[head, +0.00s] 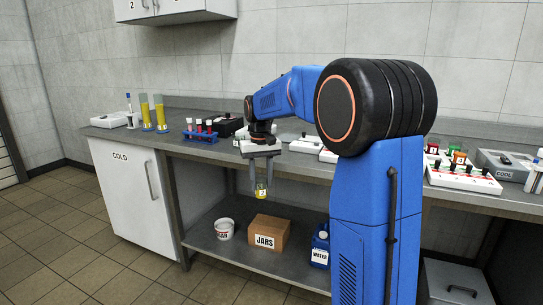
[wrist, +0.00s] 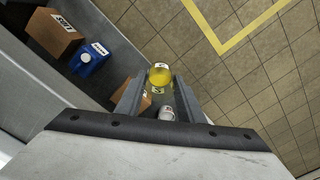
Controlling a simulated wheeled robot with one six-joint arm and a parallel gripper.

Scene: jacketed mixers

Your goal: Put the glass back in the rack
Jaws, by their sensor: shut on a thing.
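A small clear glass (head: 262,191) with yellow contents and a label reading 2 is between the fingers of my gripper (head: 259,184). The gripper points down and is shut on the glass, holding it in the air in front of the bench, above the level of the lower shelf. In the wrist view the glass (wrist: 159,75) shows at the fingertips, yellow inside. A blue rack (head: 201,135) with several red-topped tubes stands on the bench, left of and behind my gripper. I cannot tell whether it is the glass's rack.
Several white mixer units (head: 462,178) stand along the bench (head: 180,149). Two yellow cylinders (head: 161,113) stand at its left. The lower shelf (head: 215,255) holds a white tub (head: 224,229), a JARS box (head: 269,235) and a blue WATER jug (head: 320,247). The floor in front is clear.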

